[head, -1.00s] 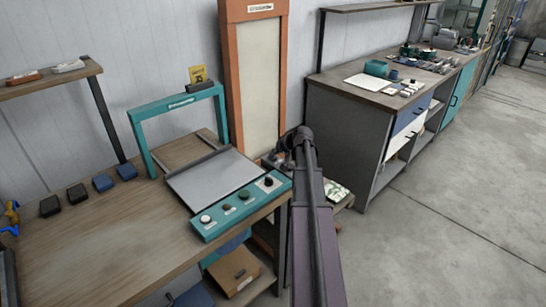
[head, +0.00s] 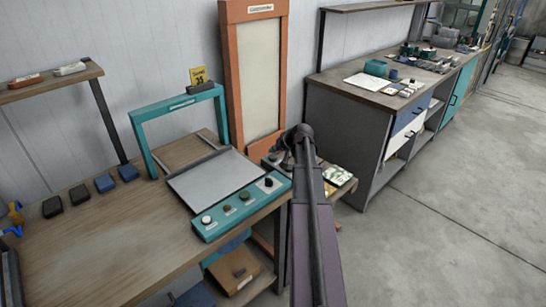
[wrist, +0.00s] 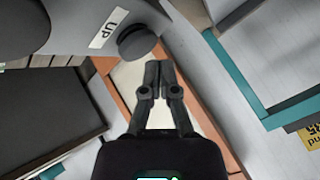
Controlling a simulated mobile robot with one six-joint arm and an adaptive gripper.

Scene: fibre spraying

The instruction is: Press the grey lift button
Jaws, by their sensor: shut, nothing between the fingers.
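In the wrist view a dark grey round button (wrist: 137,42) stands out from a large grey rounded surface (wrist: 68,22), beside a white label marked UP (wrist: 109,27). My gripper (wrist: 159,64) is shut and empty. Its fingertips lie just below and right of the button in the picture; I cannot tell whether they touch it. In the head view my own arm hides the gripper and the UP button. The teal control panel (head: 238,207) there carries several small knobs and buttons, one of them dark (head: 269,182).
A wooden bench (head: 110,235) with a teal frame (head: 176,101) and a grey plate (head: 214,172) stands at left. An orange-framed panel (head: 227,70) stands behind my arm. A grey workbench (head: 345,135) with small items is at right. The floor (head: 450,220) at right is clear.

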